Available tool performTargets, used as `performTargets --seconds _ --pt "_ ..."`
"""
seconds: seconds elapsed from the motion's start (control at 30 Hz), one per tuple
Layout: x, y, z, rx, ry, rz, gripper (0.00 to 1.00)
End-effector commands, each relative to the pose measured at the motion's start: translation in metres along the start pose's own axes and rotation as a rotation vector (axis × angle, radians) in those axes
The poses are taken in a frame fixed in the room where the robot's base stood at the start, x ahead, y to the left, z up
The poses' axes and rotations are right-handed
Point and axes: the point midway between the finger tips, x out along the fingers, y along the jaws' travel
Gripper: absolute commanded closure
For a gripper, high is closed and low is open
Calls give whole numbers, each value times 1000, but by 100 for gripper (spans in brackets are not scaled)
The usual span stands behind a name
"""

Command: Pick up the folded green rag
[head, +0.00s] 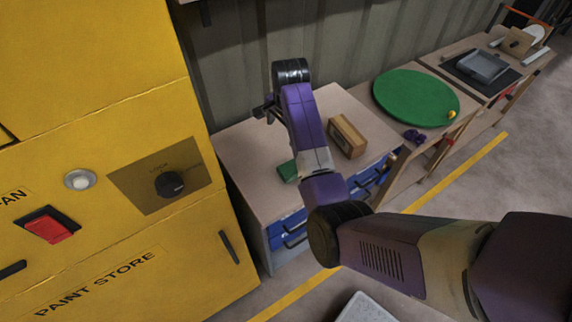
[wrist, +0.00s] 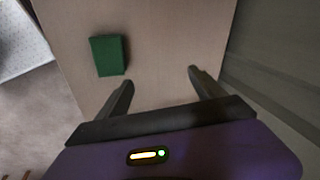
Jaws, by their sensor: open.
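The folded green rag (head: 288,171) lies on the pale top of the workbench (head: 242,155), near its front edge and partly behind my forearm in the head view. In the wrist view the rag (wrist: 108,55) is a small dark green block, lying beyond the fingertips and to the left. My gripper (wrist: 160,80) is open and empty, with its two dark fingers apart over the bench. In the head view my gripper (head: 265,108) hangs above the back of the bench, apart from the rag.
A wooden block-like box (head: 346,136) stands on the bench right of my arm. The yellow paint store cabinet (head: 100,150) stands close on the left. A ribbed wall rises behind.

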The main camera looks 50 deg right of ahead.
Motion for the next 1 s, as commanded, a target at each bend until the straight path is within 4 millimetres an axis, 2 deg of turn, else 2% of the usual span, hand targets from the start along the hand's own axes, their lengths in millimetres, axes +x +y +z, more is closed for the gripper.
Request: performTargets --seconds 0.03,0.1,0.23,0.37,0.67,0.8,1.0 --pt "8 20 10 46 -39 81 22" --pt "10 42 22 104 -76 171 22" --pt "5 61 32 186 -104 261 22" --pt "10 66 34 218 -105 274 22" --pt "37 77 36 217 -104 274 22" --pt "55 87 38 217 -105 274 22" --pt "76 92 40 216 -104 270 22"
